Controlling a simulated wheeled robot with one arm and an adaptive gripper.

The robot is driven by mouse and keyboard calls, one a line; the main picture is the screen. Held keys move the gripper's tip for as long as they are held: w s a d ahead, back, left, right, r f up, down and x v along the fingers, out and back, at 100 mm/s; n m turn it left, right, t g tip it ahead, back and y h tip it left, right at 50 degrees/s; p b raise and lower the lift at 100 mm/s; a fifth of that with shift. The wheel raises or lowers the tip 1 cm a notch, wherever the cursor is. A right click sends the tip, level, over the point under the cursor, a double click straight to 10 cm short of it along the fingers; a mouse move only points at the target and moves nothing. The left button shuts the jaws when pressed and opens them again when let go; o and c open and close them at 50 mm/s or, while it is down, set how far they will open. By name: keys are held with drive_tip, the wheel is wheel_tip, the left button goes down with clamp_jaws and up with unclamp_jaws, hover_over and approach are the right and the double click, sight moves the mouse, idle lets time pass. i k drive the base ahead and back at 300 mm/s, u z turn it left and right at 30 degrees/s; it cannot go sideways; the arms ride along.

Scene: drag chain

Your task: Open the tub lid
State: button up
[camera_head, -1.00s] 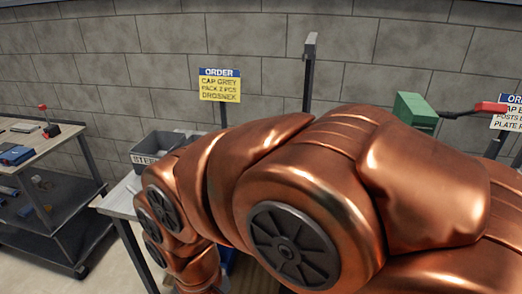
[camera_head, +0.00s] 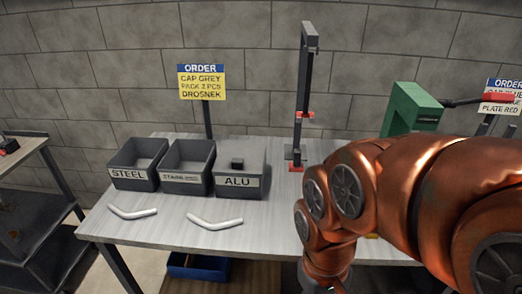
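The ALU tub (camera_head: 237,182) stands on the table at the right end of a row of grey tubs. A flat grey lid (camera_head: 253,154) with a small dark knob (camera_head: 237,163) covers its top. The lid appears to lie shut. My copper arm comes in from the right and bends down in front of the table's right part. It is to the right of the ALU tub and apart from it. The fingers of my gripper do not show; the arm's lower end runs to the bottom edge of the picture.
The open STEEL tub (camera_head: 133,178) and STAINLESS tub (camera_head: 185,181) stand left of the ALU tub. Two pale bent bars (camera_head: 215,222) lie in front. A dark upright stand (camera_head: 302,95) and a green machine (camera_head: 408,108) stand to the right. A blue bin (camera_head: 197,268) is under the table.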

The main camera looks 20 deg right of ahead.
sight(241, 152)
drive_tip(key=z, duration=1.1)
drive_tip(key=i, duration=0.55)
drive_tip(key=u, duration=2.35)
